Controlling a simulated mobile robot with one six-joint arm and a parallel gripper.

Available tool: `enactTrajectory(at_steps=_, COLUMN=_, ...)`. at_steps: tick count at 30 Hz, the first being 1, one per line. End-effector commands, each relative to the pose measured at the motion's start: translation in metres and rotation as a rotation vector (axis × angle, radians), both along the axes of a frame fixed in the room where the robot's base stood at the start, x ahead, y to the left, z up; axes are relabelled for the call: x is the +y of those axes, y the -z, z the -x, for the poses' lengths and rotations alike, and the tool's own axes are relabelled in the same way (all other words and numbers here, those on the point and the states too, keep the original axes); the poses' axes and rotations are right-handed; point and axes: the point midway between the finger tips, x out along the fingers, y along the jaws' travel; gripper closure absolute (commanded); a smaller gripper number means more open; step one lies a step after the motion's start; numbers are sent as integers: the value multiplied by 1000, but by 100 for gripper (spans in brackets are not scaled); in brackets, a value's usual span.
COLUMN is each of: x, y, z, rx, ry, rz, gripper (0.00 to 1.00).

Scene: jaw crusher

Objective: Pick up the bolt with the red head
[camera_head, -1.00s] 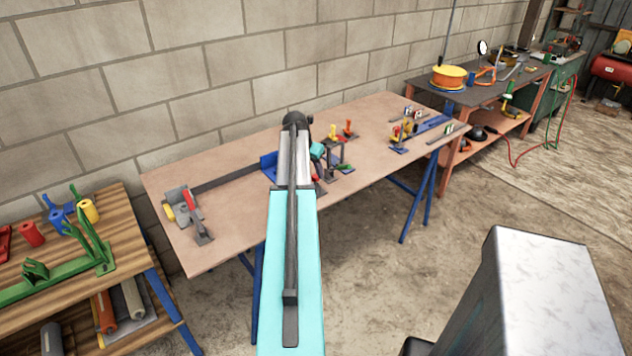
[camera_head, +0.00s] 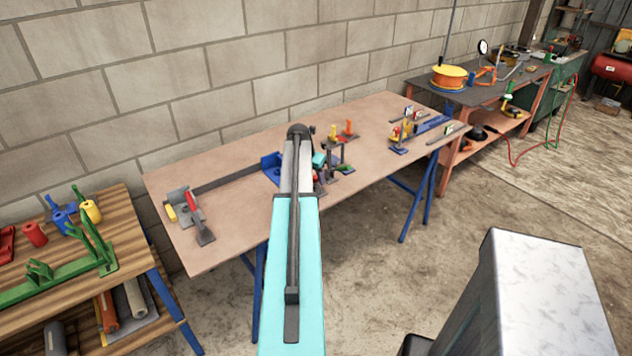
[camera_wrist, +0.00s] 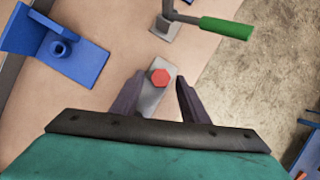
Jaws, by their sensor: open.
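The bolt's red hexagonal head (camera_wrist: 160,77) shows in the wrist view, seen from above. It stands over a grey plate (camera_wrist: 150,102) on the brown table; its shank is hidden under the head. My gripper (camera_wrist: 157,90) is open, with one dark finger on each side of the plate. The red head lies between the fingertips or slightly beyond them, nearer the left finger in the picture. I cannot tell the height gap. In the head view my arm hides most of this spot.
A blue bracket (camera_wrist: 80,62) stands to the left in the wrist view. A green-handled tool (camera_wrist: 226,27) lies beyond the bolt. The table (camera_head: 232,220) has bare room at its front left. A wooden bench (camera_head: 125,222) stands at left.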

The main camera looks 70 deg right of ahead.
Motion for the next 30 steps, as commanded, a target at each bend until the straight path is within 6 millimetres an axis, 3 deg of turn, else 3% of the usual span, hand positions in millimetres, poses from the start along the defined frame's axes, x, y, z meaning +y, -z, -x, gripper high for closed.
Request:
enactTrajectory(at_steps=6, x=-5, y=12, z=2, rx=1, ry=1, rz=0, gripper=59)
enactTrajectory(at_steps=23, x=-5, y=13, z=2, rx=1, ry=1, rz=0, gripper=59)
enactTrajectory(at_steps=30, x=-5, y=13, z=2, rx=1, ry=1, rz=0, gripper=100)
